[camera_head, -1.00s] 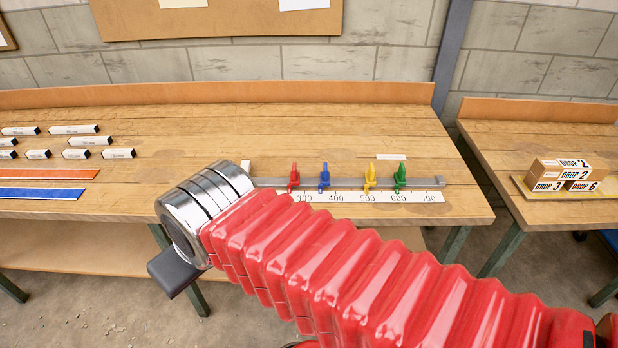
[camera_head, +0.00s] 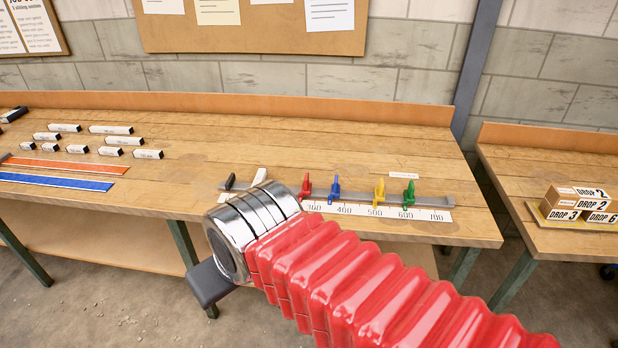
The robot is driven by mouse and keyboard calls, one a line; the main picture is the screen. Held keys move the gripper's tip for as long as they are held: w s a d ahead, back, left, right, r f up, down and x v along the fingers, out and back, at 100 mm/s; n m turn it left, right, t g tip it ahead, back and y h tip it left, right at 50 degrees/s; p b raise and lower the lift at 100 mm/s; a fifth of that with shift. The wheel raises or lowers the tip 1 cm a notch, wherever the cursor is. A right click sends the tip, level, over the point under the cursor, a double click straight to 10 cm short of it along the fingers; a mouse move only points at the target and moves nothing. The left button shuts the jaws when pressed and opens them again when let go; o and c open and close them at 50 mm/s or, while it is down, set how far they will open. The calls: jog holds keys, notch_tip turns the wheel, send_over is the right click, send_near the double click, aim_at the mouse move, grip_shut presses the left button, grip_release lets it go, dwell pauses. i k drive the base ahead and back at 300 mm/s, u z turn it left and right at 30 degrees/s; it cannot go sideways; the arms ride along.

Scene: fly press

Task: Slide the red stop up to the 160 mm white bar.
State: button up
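The red stop (camera_head: 306,187) stands upright on the grey rail (camera_head: 355,195), near the 300 mark of the white scale (camera_head: 375,211). Left of it, a slanted whitish piece (camera_head: 260,176) and a small black upright piece (camera_head: 230,182) show at the rail's left end. I cannot tell whether the whitish piece is the 160 mm bar. Several white bars with black ends, including one (camera_head: 110,130), lie on the bench at left; their labels are too small to read. My silver wrist hides part of the rail and scale. My gripper's fingers are not visible.
Blue (camera_head: 336,189), yellow (camera_head: 380,191) and green (camera_head: 409,193) stops stand farther right on the rail. Orange (camera_head: 65,166) and blue (camera_head: 55,181) strips lie at left. A second bench (camera_head: 520,150) at right holds labelled boxes (camera_head: 575,204). The bench behind the rail is mostly clear.

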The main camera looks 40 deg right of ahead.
aim_at(306, 187)
jog(key=z, duration=0.45)
jog(key=i, duration=1)
jog(key=z, duration=0.1)
